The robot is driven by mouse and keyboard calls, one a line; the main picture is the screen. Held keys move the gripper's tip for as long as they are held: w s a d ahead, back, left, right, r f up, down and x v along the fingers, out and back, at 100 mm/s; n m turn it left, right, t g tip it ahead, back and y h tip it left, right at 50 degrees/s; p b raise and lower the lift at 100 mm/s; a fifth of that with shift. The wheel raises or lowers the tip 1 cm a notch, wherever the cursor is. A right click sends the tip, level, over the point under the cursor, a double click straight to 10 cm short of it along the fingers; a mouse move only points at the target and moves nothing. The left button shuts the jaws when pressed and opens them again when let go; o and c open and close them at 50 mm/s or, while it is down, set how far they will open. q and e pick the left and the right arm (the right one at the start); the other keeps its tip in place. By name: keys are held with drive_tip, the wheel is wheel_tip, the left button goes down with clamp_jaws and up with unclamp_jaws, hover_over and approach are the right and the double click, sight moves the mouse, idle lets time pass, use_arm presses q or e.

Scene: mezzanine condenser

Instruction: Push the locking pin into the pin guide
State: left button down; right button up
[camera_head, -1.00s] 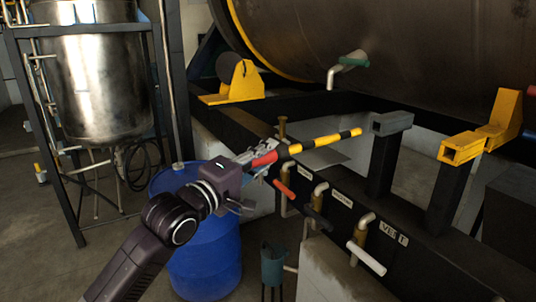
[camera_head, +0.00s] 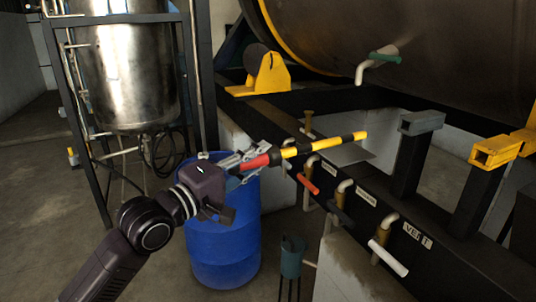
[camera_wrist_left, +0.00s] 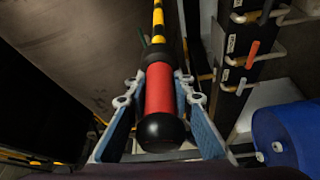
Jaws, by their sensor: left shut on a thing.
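The locking pin (camera_head: 325,145) is a rod with yellow and black bands and a red grip (camera_head: 255,162). My left gripper (camera_head: 258,158) is shut on the red grip, and the pin points right, nearly level. In the left wrist view the red grip (camera_wrist_left: 160,90) with its black end lies between the two fingers. A grey block with an opening (camera_head: 421,122) tops a dark post right of the pin tip; a yellow square tube (camera_head: 495,150) tops another post further right. I cannot tell which is the pin guide. The tip is apart from both. My right gripper is not in view.
Below the pin are pipes with a red handle (camera_head: 308,184), a dark one and a white one (camera_head: 388,258). A blue drum (camera_head: 225,235) stands below my gripper. The large dark tank (camera_head: 420,40) hangs above. A steel vessel (camera_head: 125,75) stands left.

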use_arm(q)
drive_tip(key=shift+s+a+r, duration=0.1)
drive_tip(key=shift+s+a, duration=0.25)
drive_tip(key=shift+a, duration=0.6)
drive_tip(key=shift+s+a, duration=0.3)
drive_tip(key=shift+a, duration=0.6)
drive_tip(key=shift+s+a+r, duration=0.1)
drive_tip(key=shift+s+a, duration=0.25)
drive_tip(key=shift+a, duration=0.6)
drive_tip(key=s+a+b, duration=0.2)
drive_tip(key=a+b, duration=0.2)
drive_tip(key=a, duration=0.3)
drive_tip(key=s+a+b, duration=0.3)
drive_tip(key=a+b, duration=0.2)
drive_tip(key=a, duration=0.2)
drive_tip(key=shift+a, duration=0.1)
